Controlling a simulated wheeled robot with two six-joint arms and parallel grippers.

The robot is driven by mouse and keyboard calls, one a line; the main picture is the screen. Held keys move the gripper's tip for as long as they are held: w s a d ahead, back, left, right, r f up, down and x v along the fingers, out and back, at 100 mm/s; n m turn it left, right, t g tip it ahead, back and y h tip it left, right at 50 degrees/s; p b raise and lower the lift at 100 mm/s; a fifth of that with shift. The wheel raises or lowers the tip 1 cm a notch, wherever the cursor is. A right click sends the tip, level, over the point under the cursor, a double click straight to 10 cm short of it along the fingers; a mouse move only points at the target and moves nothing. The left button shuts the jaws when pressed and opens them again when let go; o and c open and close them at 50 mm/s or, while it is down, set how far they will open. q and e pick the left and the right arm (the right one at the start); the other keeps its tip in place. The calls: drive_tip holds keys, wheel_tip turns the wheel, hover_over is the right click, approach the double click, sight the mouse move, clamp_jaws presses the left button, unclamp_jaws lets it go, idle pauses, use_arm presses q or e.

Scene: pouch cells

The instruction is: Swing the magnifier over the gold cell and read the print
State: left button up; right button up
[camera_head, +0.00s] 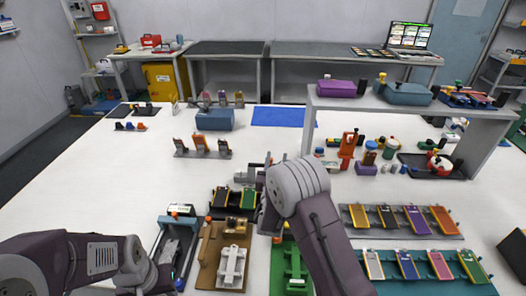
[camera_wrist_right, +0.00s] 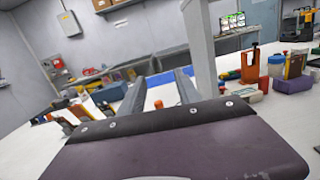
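Several pouch cells lie in two racks at the right of the head view. I cannot tell which is the task's gold cell. I cannot make out a magnifier for certain. My right gripper (camera_head: 264,205) is above the middle of the table, mostly hidden by its wrist; in the wrist view its two fingers (camera_wrist_right: 160,88) stand apart with nothing between them.
A brown board with a white fixture (camera_head: 232,262) and a green fixture (camera_head: 292,265) stand near the front. A raised grey shelf (camera_head: 410,112) is at the right. A blue mat (camera_head: 282,116) lies at the back. The table's left side is mostly clear.

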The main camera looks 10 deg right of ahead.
drive_tip(key=n+y, duration=0.1)
approach(271, 161)
drive_tip(key=w, duration=0.1)
drive_tip(key=w+d+r, duration=0.1)
drive_tip(key=w, duration=0.1)
drive_tip(key=shift+d+r+g+b, duration=0.1)
drive_tip(key=shift+d+g+b, duration=0.1)
drive_tip(key=shift+g+b, duration=0.1)
drive_tip(key=shift+s+a+f, duration=0.25)
drive_tip(key=shift+s+a, duration=0.35)
drive_tip(key=shift+s, duration=0.05)
drive_tip(key=shift+r, duration=0.15)
drive_tip(key=x, duration=0.9)
drive_tip(key=shift+w+f, duration=0.2)
drive_tip(key=shift+f, duration=0.05)
clamp_jaws()
